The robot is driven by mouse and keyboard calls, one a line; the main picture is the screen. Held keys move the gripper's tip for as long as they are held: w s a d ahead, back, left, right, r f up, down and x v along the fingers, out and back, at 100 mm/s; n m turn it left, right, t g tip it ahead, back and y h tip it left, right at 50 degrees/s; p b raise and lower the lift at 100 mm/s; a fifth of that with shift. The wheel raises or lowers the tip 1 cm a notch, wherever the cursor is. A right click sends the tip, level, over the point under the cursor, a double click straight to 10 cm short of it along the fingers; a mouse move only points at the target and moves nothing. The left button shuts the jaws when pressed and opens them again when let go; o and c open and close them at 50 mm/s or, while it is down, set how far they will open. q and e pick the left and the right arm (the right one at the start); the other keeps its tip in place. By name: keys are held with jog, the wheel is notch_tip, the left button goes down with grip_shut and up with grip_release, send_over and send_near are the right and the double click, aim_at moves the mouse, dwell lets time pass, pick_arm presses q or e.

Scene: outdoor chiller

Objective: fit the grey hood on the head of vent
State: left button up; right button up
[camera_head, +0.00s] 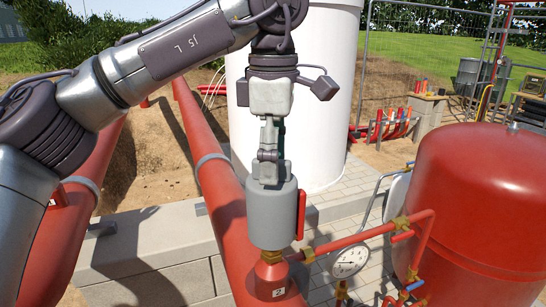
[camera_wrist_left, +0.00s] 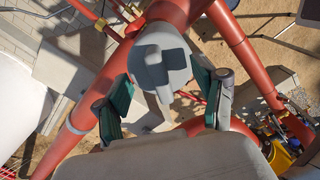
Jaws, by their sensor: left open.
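The grey hood (camera_head: 272,213) is an upright cylinder over the brass neck (camera_head: 271,257) of the vent, whose red body (camera_head: 272,281) carries a label "2". The hood covers the vent's head, so how far down it sits cannot be seen. My left gripper (camera_head: 269,168) comes down from above, at the top of the hood. In the left wrist view, its dark green finger pads are open, one on each side of the hood (camera_wrist_left: 162,55), apart from each other. My right gripper is not in view.
A red strip (camera_head: 301,214) stands right beside the hood. A red pipe (camera_head: 375,232) with a pressure gauge (camera_head: 349,261) runs to a large red tank (camera_head: 480,205) on the right. A white cylinder (camera_head: 300,100) stands behind. Thick red pipes (camera_head: 205,140) run along the left.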

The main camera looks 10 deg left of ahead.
pick_arm(q)
jog(key=shift+r, duration=0.1)
notch_tip(320, 180, up, 7)
jog(key=p, duration=0.7)
